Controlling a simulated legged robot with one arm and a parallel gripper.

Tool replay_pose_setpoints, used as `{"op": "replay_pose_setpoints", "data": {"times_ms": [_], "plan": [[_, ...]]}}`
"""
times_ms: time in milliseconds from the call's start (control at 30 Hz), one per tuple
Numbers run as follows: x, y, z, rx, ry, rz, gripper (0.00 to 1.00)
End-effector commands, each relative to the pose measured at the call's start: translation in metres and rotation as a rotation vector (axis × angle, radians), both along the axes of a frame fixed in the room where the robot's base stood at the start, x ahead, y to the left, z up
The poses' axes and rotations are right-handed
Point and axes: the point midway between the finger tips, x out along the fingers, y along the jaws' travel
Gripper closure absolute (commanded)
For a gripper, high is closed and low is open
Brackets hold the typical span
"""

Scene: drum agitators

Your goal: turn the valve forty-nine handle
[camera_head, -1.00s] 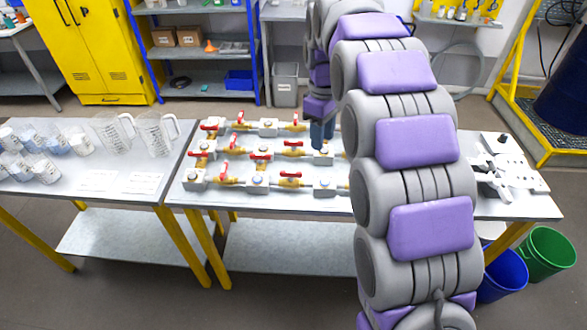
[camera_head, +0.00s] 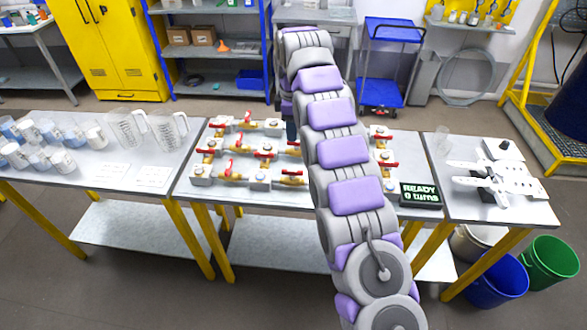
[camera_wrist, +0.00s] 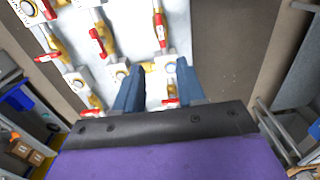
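Several brass valves with red handles stand on a light board on the middle table, such as a front valve handle (camera_head: 228,165) and a right-hand one (camera_head: 388,164). I cannot read any number, so I cannot tell which is valve forty-nine. In the wrist view, red handles (camera_wrist: 97,42) and (camera_wrist: 160,28) show beyond my gripper (camera_wrist: 159,72). Its two blue fingers are apart, with a brass and white valve part showing in or behind the gap. Contact cannot be told. In the head view my arm hides some of the valves and most of the gripper.
A dark display with green characters (camera_head: 421,194) sits right of the valves. Clear jugs and cups (camera_head: 130,130) stand on the left table. Grey-white parts (camera_head: 500,180) lie on the right table. Blue (camera_head: 499,280) and green (camera_head: 549,262) buckets stand on the floor.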

Motion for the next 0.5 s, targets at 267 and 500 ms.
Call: {"op": "replay_pose_setpoints", "data": {"times_ms": [267,500], "plan": [[-0.001,0.001,-0.039,0.000,0.001,0.000,0.61],[-0.001,-0.002,-0.078,0.001,0.004,-0.002,0.61]]}}
